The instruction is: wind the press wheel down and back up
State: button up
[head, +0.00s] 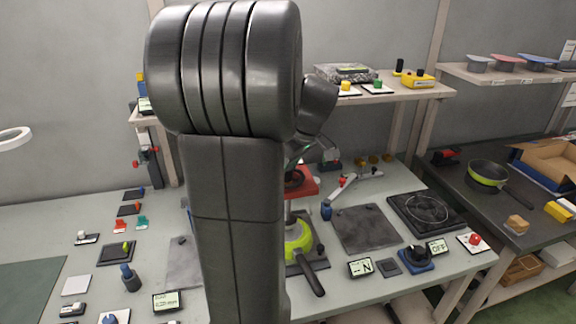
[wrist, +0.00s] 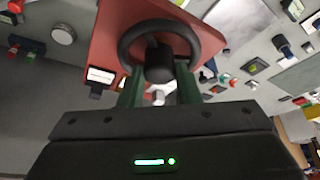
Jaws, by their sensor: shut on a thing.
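The press wheel (wrist: 128,44) is a dark ring on the red press head (wrist: 103,38) in the wrist view. A black knob (wrist: 160,62) stands out from the wheel toward me. My gripper (wrist: 158,84) has its two green fingers on either side of this knob and is shut on it. In the head view my arm covers much of the press; part of its red head (head: 303,187) and dark wheel (head: 294,178) show to the right of the arm. A green pan (head: 300,238) lies below the red head, its dark handle pointing toward the front. My gripper is mostly hidden there.
To the right on the bench are a dark plate (head: 366,228), a hob (head: 427,210), a blue-based knob (head: 416,258) and small displays. Several small parts stand on the left. A shelf (head: 410,94) runs behind. Another pan (head: 487,175) sits on the right table.

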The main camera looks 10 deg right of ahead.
jog(key=shift+n, duration=0.6)
jog(key=o, duration=1)
jog(key=v, duration=1.3)
jog(key=shift+d+r+b, duration=0.3)
jog(key=shift+r, duration=0.05)
jog(key=shift+w, duration=0.1)
